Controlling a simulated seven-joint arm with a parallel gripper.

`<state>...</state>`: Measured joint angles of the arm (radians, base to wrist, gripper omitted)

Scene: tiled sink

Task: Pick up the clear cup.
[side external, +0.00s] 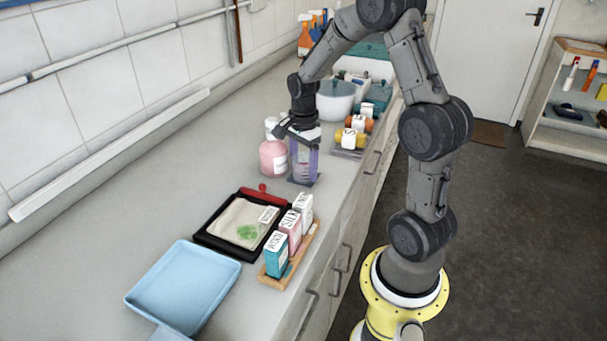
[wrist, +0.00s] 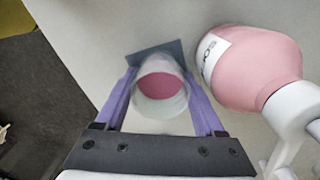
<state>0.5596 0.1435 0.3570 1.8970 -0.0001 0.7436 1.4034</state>
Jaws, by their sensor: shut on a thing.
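The clear cup (wrist: 160,110) is between the two purple fingers of my gripper (wrist: 162,100) in the wrist view. Its rim faces the camera and a pink round area shows inside it. A dark square piece (wrist: 172,52) lies under or behind the cup. In the side view my gripper (side external: 304,165) points down at the counter, beside the pink bottle (side external: 274,158). The cup is mostly hidden there by the fingers. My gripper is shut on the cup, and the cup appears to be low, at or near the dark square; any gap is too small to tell.
The pink bottle stands close on the left in the side view, and on the right in the wrist view (wrist: 250,68). A black tray (side external: 205,237), small boxes on a wooden rack (side external: 273,282) and a blue tray (side external: 160,300) lie nearer. A white pot (side external: 335,103) stands behind.

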